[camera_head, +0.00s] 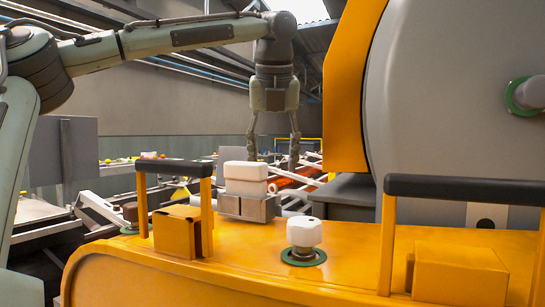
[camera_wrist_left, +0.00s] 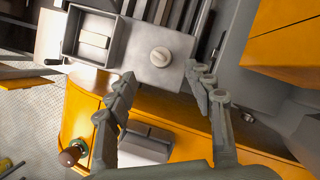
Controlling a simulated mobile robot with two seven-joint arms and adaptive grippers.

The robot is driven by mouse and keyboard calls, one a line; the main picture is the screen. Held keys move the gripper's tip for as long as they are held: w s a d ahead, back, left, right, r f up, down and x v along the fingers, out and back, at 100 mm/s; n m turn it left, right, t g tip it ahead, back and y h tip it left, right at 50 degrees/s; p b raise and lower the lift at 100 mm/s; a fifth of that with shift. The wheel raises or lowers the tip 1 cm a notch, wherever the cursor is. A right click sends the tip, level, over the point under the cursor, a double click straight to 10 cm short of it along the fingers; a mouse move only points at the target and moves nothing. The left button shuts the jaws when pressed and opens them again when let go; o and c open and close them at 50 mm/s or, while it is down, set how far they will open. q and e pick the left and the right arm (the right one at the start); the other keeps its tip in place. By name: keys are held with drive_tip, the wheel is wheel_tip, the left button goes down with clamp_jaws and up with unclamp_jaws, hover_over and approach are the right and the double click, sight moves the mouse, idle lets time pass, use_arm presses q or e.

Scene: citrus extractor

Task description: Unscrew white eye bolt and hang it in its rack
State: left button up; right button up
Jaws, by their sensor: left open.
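My left gripper (camera_head: 272,152) hangs fingers down behind the white block, open and empty. In the left wrist view its open fingers (camera_wrist_left: 160,82) point toward a round white piece with a raised bar (camera_wrist_left: 161,56), set in a grey plate. It lies just beyond the fingertips and is not touched. This may be the white eye bolt from above; I cannot be sure. In the head view a small white ring (camera_head: 271,188) shows beside the white block. I cannot tell which part is the rack. My right gripper is not in view.
A white block (camera_head: 245,172) sits on a grey base on the yellow machine housing (camera_head: 340,250). A white knob (camera_head: 303,233) with a green collar stands in front. Black-topped handles (camera_head: 174,167) rise left and right (camera_head: 465,189). A grey open box (camera_wrist_left: 68,48) shows in the wrist view.

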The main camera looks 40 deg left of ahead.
sight(273, 190)
use_arm(q)
drive_tip(key=shift+x, duration=3.9)
